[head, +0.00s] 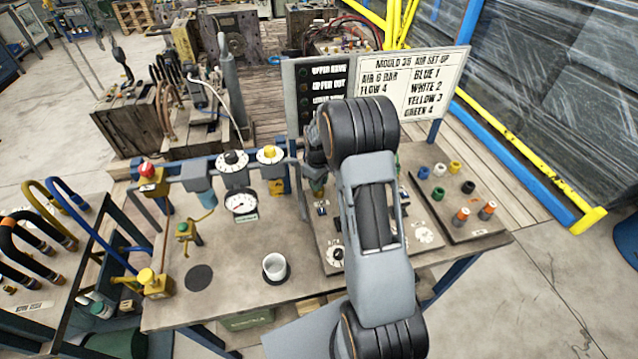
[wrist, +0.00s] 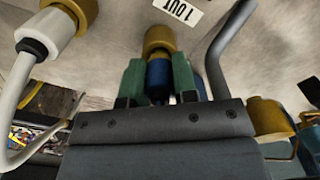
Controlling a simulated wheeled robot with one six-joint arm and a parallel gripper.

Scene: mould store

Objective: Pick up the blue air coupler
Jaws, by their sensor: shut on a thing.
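In the wrist view, the blue air coupler (wrist: 158,74) sits between the two green fingers of my gripper (wrist: 158,84), which are closed on its sides. A brass-coloured fitting (wrist: 158,40) lies in line with the coupler's far end, just below a white "1 OUT" label (wrist: 178,11). The coupler appears to meet this fitting; I cannot tell whether they are joined. In the head view, my arm hides most of the gripper and the coupler.
A pale hose (wrist: 18,115) with a white and brass end is at the left in the wrist view, and a grey bent rod (wrist: 222,50) is close right. A white cup (head: 274,268) and a dark board (head: 480,230) with coloured rings share the bench.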

